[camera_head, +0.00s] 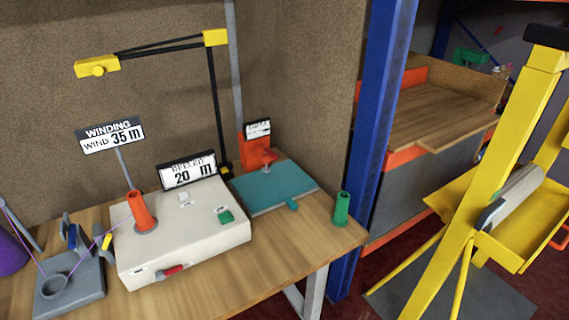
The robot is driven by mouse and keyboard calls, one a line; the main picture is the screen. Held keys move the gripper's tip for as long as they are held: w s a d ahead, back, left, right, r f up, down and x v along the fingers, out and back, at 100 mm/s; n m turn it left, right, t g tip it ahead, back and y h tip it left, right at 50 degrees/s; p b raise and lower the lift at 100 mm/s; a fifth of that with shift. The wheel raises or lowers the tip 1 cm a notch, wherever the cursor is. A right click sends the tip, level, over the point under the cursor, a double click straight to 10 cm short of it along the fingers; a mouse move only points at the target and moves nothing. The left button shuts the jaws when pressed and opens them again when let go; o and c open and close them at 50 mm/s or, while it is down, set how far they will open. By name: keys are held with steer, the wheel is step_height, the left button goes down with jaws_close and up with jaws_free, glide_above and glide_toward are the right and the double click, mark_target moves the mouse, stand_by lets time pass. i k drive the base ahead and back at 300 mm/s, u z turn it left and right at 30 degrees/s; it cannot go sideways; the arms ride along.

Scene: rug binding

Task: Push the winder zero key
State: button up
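The winder is a cream box (200,245) on the wooden bench, with an orange cone (142,211) at its left side. Its top carries a small white key (184,199) and a green key (225,216), each by a small label. The labels are too small to read, so I cannot tell which is the zero key. A red lever or switch (172,271) is on the front. A display (188,171) behind the box seems to read "REELED 20 m". A sign (110,134) on a post reads "WINDING, WIND 35 m". My gripper is not in view.
A black and yellow jointed lamp arm (215,100) rises behind the winder. A teal plate (270,188) and green cylinder (341,209) are to its right. A grey thread stand (70,284) is at left. A blue post (380,120) and yellow frame (500,165) are right.

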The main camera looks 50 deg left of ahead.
mark_target(184, 196)
steer(key=u, duration=2.7)
steer(key=k, duration=0.85)
steer(key=i, duration=0.85)
steer(key=u, duration=0.1)
